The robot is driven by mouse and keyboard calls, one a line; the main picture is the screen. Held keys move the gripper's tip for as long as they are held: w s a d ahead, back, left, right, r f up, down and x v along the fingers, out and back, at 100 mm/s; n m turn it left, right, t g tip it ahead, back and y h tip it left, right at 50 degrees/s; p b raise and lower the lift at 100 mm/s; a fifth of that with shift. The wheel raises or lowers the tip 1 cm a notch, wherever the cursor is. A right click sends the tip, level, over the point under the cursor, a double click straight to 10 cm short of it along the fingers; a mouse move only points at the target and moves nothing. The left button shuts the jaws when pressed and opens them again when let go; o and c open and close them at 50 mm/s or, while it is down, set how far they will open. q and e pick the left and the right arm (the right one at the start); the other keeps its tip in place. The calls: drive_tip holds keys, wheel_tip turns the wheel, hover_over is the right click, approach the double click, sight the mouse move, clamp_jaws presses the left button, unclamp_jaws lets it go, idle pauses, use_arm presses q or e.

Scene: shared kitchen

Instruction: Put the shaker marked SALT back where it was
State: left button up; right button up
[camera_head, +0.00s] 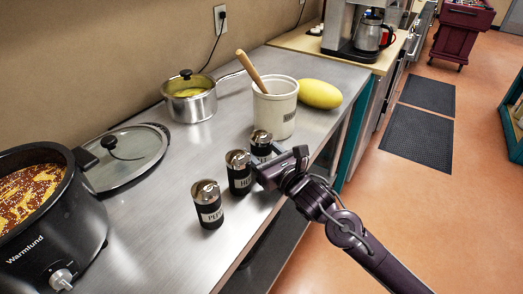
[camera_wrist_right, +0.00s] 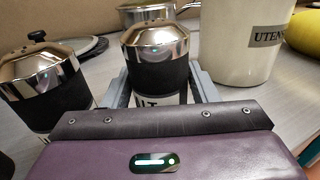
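The SALT shaker, with a shiny metal cap and dark body, is at the centre of the right wrist view (camera_wrist_right: 155,65); only "LT" of its label shows. In the head view it is the farthest of three shakers (camera_head: 261,142), partly behind my right gripper (camera_head: 270,168). Both right fingers lie close against its sides and look shut on it. It looks upright; its base is hidden, so I cannot tell whether it touches the counter. The shaker with a label starting "HE" (camera_head: 239,176) stands beside it, and the "PEPP" shaker (camera_head: 208,206) nearer. My left gripper is out of view.
The steel counter (camera_head: 160,220) also holds a utensil crock (camera_head: 274,112) with a wooden handle, a yellow melon (camera_head: 320,94), a saucepan (camera_head: 191,106), a glass lid (camera_head: 130,160) and a slow cooker (camera_head: 50,230). The crock is close behind the SALT shaker.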

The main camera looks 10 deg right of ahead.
drive_tip(key=shift+o, duration=1.4)
drive_tip(key=shift+r, duration=0.1)
drive_tip(key=shift+s, duration=0.2)
drive_tip(key=b+v, duration=0.1)
drive_tip(key=v, duration=0.8)
drive_tip(key=shift+s+d+b, duration=0.2)
drive_tip(key=shift+s+b, duration=0.1)
drive_tip(key=shift+b, duration=0.05)
drive_tip(key=shift+v, duration=1)
